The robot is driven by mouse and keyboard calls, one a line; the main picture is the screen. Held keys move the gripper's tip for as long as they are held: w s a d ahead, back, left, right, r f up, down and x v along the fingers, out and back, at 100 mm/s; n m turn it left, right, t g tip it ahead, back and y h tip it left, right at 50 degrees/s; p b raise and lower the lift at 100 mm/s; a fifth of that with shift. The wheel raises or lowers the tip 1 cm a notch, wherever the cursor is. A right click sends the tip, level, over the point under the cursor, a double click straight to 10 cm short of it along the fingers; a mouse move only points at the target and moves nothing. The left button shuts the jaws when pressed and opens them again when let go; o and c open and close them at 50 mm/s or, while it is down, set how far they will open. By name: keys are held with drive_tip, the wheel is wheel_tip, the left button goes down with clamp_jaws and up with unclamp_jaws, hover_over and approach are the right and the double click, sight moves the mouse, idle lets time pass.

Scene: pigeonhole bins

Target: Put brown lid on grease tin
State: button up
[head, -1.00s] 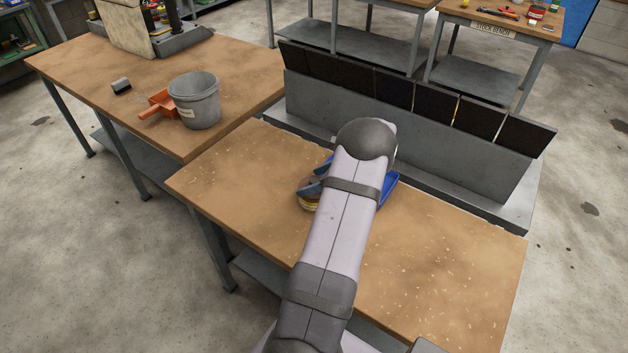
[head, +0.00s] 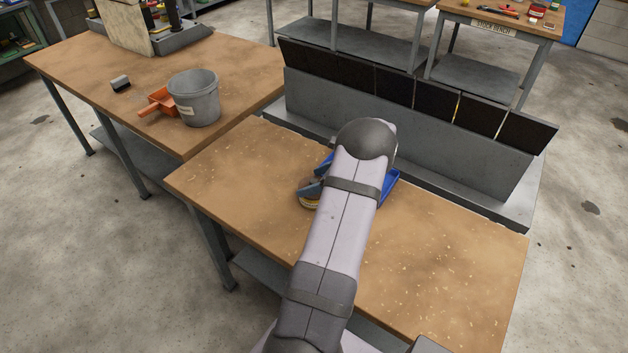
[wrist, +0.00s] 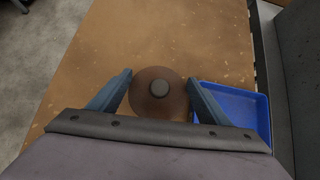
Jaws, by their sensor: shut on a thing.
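The brown lid (wrist: 142,99), round with a dark knob in its middle, sits between the two fingers of my gripper (wrist: 159,80) in the wrist view. My gripper is shut on it. In the head view my arm hides most of the gripper, and one blue-grey finger shows left of the arm. A yellowish round edge, apparently the grease tin (head: 309,204), shows just below that finger. In the wrist view the lid covers whatever is under it. I cannot tell whether the lid touches the tin.
A blue tray (wrist: 232,91) lies right of the gripper, close to the right finger. Behind the bench (head: 235,187) stands a grey pigeonhole unit (head: 400,135) with dark flaps. A grey bucket (head: 196,101) and an orange dustpan (head: 158,101) are on the left table. The front of the bench is clear.

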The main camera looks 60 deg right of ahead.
drive_tip(key=shift+f+b, duration=0.3)
drive_tip(key=shift+f, duration=0.15)
drive_tip(key=o, duration=1)
drive_tip(key=shift+c, duration=0.2)
drive_tip(key=o, duration=0.6)
drive_tip(key=shift+c, duration=0.2)
drive_tip(key=shift+r, duration=0.1)
drive_tip(key=p+v, duration=0.4)
drive_tip(key=v, duration=0.4)
drive_tip(key=shift+p, duration=0.35)
